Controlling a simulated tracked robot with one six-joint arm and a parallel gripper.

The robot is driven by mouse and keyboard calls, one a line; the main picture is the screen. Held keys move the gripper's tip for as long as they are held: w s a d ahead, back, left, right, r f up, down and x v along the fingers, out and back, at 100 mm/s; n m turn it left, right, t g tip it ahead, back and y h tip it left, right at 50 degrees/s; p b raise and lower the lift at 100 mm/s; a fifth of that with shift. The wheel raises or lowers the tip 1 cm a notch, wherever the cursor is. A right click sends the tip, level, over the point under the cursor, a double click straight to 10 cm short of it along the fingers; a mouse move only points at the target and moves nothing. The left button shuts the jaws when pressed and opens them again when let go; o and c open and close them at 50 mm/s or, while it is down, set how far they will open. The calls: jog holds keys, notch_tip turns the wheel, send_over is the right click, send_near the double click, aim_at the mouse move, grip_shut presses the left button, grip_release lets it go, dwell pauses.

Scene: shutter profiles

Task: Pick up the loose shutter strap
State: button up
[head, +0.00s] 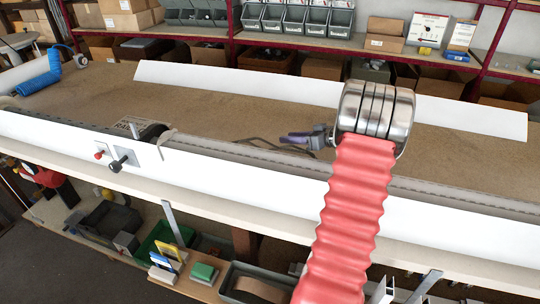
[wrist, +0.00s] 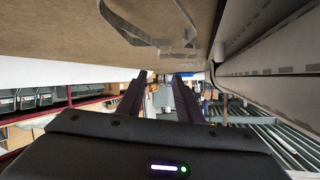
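The loose strap is a thin grey band lying in a flat loop on the brown bench top. In the head view the strap (head: 262,144) shows just left of my gripper (head: 290,139), partly hard to make out. In the wrist view, where the bench top fills the upper part, the strap (wrist: 148,41) shows as a long loop. My gripper (wrist: 157,82) has two dark fingers spread apart with nothing between them. The fingers look apart from the strap; their exact height over the bench is unclear.
A long white profile (head: 230,84) lies along the far side of the brown bench top (head: 215,112). Another white profile (head: 230,187) runs along the near side. A blue coiled hose (head: 40,82) is at the far left. Shelves with grey bins (head: 295,20) stand behind.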

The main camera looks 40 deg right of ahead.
notch_tip(320, 180, down, 4)
jog(key=shift+w+r, duration=0.1)
jog(key=shift+w+a, duration=0.1)
jog(key=shift+w, duration=0.35)
jog(key=shift+w, duration=0.1)
jog(key=shift+x, duration=3.1)
jog(key=shift+c, duration=0.6)
grip_shut()
